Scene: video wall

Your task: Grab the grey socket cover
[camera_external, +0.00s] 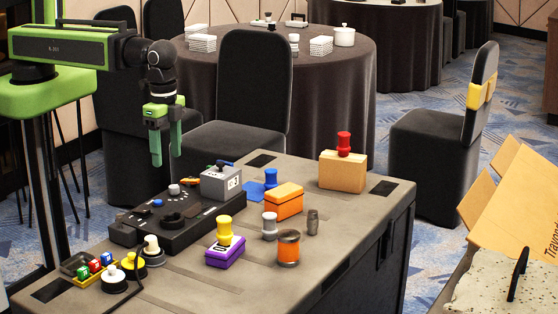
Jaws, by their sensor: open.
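My gripper (166,157) hangs at the upper left with two green fingers pointing down. The fingers are apart with nothing between them, well above the table's far left part. A grey knob-shaped piece (269,226) stands upright on the table, right of the purple box and lower right of my gripper. It looks like the grey socket cover, but I cannot tell for sure. Nothing touches my gripper.
A black control panel (175,220) lies below my gripper. An orange-banded cylinder (288,247) and a small dark cylinder (312,222) flank the grey knob. The table's right front is clear.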

